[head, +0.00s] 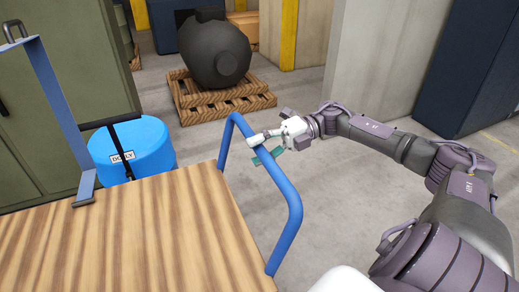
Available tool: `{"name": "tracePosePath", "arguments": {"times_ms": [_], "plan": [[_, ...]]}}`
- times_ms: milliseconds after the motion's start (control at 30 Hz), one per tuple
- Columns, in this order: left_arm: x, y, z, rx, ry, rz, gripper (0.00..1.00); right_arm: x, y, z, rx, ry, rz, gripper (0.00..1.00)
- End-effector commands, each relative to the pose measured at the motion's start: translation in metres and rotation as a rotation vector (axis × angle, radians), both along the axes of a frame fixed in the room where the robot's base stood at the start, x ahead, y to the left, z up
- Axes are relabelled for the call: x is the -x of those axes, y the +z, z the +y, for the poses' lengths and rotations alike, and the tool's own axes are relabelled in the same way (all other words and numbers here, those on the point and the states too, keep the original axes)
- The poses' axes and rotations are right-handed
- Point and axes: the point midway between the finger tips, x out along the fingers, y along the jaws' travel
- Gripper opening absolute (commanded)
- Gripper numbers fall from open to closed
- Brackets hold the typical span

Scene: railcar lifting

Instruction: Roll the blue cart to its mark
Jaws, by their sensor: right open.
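The blue cart has a striped wooden deck (150,235) filling the lower left of the head view, with a blue tubular push handle (292,200) on its right side. My right gripper (262,147) is at the upper part of the handle, with its fingers open around or beside the bar. A small teal piece shows just under the fingers; I cannot tell whether it belongs to the gripper or the handle. The fingers' contact with the bar is unclear. No floor mark for the cart can be made out. My left gripper is out of view.
A blue drum (132,150) with a "DOLLY" label stands behind the deck, beside green cabinets (70,70). A dark round casting (215,52) rests on a wooden pallet (222,103) farther back. Grey floor (335,200) is open right of the handle, up to a pale wall (385,55).

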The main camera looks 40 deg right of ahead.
Motion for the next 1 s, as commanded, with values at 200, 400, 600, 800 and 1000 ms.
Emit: {"name": "tracePosePath", "arguments": {"times_ms": [200,400,600,800,1000], "plan": [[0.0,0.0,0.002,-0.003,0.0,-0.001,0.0,0.001,0.001,-0.006,0.0,-0.002,0.001,0.54],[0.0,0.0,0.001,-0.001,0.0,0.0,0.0,0.011,0.007,-0.038,0.002,-0.005,0.003,0.54],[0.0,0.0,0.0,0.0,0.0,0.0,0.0,0.024,0.016,-0.078,0.002,-0.005,0.001,0.54],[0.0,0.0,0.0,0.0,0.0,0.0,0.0,0.033,0.022,-0.105,0.0,-0.002,-0.001,0.54],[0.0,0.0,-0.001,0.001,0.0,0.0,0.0,0.036,0.023,-0.112,0.0,0.001,0.0,0.54]]}}
